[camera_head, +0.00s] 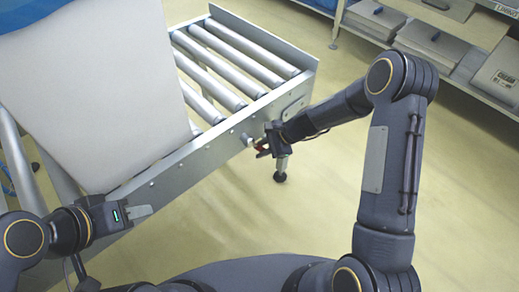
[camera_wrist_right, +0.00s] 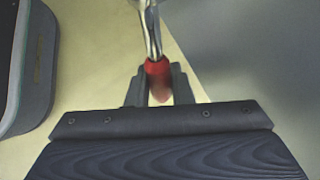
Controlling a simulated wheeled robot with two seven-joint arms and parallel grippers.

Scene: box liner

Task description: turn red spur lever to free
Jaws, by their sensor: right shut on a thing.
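The red spur lever (camera_wrist_right: 158,70) has a red grip on a metal rod, which runs up to the top edge of the right wrist view. My right gripper (camera_wrist_right: 158,88) has its two fingers on either side of the red grip and is shut on it. In the head view the lever's red part (camera_head: 261,149) shows small at the conveyor's side rail, with my right gripper (camera_head: 264,151) at it. My left gripper (camera_head: 140,211) is at the lower left, beside the conveyor frame; whether its fingers are open is unclear.
A roller conveyor (camera_head: 225,132) runs across the left, with a large pale box (camera_head: 95,95) on it, blue at its top. A shelf with grey bins (camera_head: 432,45) stands at the upper right. The floor (camera_head: 330,190) between is clear.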

